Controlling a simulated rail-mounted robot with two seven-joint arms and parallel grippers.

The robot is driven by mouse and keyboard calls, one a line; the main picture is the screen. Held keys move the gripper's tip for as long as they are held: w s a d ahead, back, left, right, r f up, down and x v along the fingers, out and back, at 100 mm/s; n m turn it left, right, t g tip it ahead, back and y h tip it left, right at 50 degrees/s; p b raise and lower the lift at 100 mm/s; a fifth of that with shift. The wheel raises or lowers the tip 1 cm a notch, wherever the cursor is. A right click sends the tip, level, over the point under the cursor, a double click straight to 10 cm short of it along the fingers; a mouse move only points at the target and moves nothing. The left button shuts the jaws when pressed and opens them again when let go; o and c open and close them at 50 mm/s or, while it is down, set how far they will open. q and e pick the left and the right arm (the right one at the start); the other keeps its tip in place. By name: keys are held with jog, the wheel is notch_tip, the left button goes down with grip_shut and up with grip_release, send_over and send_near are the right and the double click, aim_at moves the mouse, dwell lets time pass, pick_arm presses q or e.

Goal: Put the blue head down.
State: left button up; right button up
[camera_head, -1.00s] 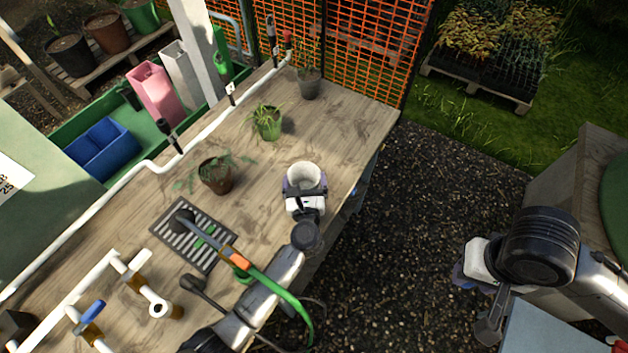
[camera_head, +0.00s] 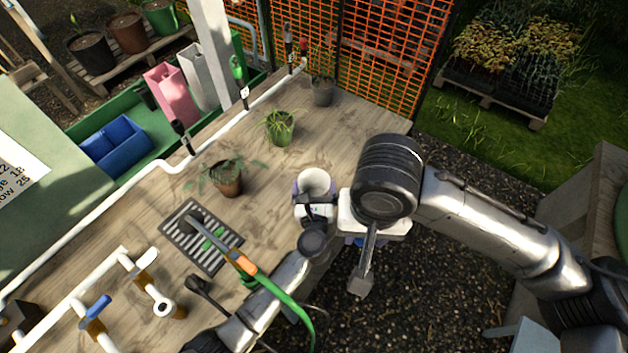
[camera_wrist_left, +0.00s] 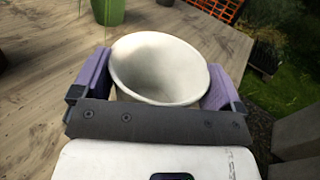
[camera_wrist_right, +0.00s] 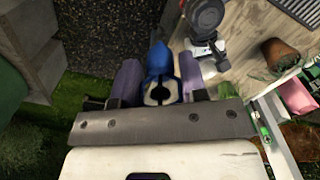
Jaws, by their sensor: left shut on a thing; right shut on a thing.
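The blue head (camera_wrist_right: 158,62) is between the purple fingers of my right gripper (camera_wrist_right: 158,82), which is shut on it. In the head view, my right gripper (camera_head: 372,238) is beside the bench's right edge, over the gravel; its wrist hides most of the head. My left gripper (camera_wrist_left: 158,85) is shut on a white, open-topped cup-like thing (camera_wrist_left: 160,65). In the head view, this white cup (camera_head: 314,181) is at the bench's right side, just left of my right gripper. I cannot tell whether it touches the bench.
The wooden bench (camera_head: 345,115) has bare room at its far end. Potted plants (camera_head: 229,180) stand along its middle. A drain grate (camera_head: 190,232), a green hose (camera_head: 285,298) and white pipes (camera_head: 70,292) are at the near left. Dark gravel (camera_head: 465,165) lies to the right.

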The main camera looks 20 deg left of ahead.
jog(key=w+a+m, duration=0.1)
jog(key=w+a, duration=0.2)
jog(key=a, duration=0.6)
jog(key=w+a+m, duration=0.1)
jog(key=w+a, duration=0.1)
jog(key=a, duration=0.7)
jog(key=w+d+f+m, duration=0.4)
jog(key=w+f, duration=0.1)
jog(key=w, duration=0.4)
jog(key=shift+w+a+f, duration=0.1)
jog(key=shift+w+f, duration=0.05)
jog(key=shift+f, duration=4.85)
